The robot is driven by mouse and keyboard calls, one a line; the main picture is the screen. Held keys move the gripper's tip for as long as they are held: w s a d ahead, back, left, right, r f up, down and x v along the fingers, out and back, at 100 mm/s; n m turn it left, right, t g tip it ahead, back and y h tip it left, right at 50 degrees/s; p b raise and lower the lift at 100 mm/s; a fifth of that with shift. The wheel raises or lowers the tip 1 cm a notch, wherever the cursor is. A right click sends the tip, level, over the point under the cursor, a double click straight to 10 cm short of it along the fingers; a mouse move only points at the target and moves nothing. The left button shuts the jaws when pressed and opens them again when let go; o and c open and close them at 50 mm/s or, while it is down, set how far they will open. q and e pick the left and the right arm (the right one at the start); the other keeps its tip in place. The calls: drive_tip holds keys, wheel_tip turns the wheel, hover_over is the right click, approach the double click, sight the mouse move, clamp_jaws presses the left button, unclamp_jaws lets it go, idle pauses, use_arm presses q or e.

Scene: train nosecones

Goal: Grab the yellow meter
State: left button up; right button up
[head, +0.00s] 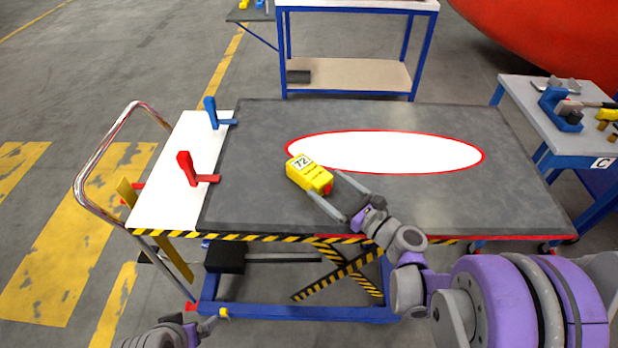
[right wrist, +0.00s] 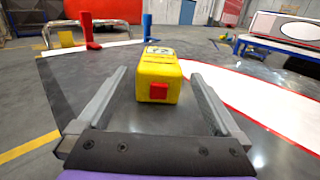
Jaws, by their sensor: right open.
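The yellow meter (head: 309,174) is a small box with a white display reading 72 and a red button on its near end. It rests on the dark grey top of the cart. My right gripper (head: 331,189) is open, with its two fingers on either side of the meter's near end. In the right wrist view the meter (right wrist: 158,76) sits ahead, between the open fingers (right wrist: 160,90), with a visible gap on both sides. My left gripper (head: 205,328) is low at the bottom left, partly cut off, away from the meter; its jaw state is unclear.
The cart top (head: 260,205) carries a white oval with a red rim (head: 390,152), right of the meter. A red clamp (head: 190,170) and a blue clamp (head: 214,115) stand on its left side. A workbench with tools (head: 540,105) stands at right, a blue-framed shelf (head: 350,72) behind.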

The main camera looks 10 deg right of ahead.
sight(309, 168)
drive_tip(key=shift+w+a+r, duration=0.2)
drive_tip(key=shift+w+a, duration=0.25)
drive_tip(key=shift+w, duration=0.2)
drive_tip(key=shift+p+x, duration=0.55)
drive_tip(key=shift+x, duration=2.55)
drive_tip(key=shift+s+d, duration=0.1)
drive_tip(key=c, duration=0.4)
clamp_jaws()
